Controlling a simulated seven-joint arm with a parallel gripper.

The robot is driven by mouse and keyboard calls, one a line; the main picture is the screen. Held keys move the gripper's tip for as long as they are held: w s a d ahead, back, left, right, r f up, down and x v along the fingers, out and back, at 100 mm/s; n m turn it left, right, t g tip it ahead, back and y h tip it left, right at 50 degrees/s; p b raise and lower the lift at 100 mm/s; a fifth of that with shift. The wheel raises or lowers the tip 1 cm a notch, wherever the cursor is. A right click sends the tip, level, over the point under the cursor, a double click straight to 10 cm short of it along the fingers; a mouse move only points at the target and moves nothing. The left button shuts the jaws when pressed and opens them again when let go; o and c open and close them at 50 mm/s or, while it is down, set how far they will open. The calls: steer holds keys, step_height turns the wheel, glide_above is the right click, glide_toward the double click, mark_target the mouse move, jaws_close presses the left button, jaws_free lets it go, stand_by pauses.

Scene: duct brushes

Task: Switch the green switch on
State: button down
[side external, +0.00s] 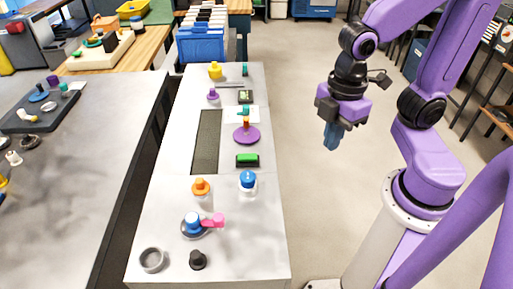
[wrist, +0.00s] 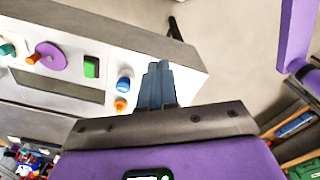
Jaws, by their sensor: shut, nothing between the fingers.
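The green switch (side external: 247,160) is a small rectangular rocker in a dark frame on the right half of the grey bench top, in the side view. It also shows in the wrist view (wrist: 91,67) as a green block, left of my fingers. I cannot tell which way it is tilted. My gripper (side external: 331,142) is shut and empty, with blue-grey fingers pointing down. It is in the air right of the bench, well apart from the switch. The shut fingers also show in the wrist view (wrist: 159,70).
A purple disc with an orange knob (side external: 246,135) stands just behind the switch. A blue knob (side external: 248,180) and an orange knob (side external: 201,188) stand in front. A dark recessed slot (side external: 206,142) lies left.

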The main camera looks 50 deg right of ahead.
steer(key=w+a+n, duration=0.2)
steer(key=w+n, duration=0.4)
steer(key=w, duration=0.6)
steer(key=n, duration=0.6)
glide_above(252, 156)
steer(key=shift+f, duration=1.45)
step_height(252, 156, down, 14)
steer(key=shift+a, duration=0.1)
steer(key=shift+f, duration=0.1)
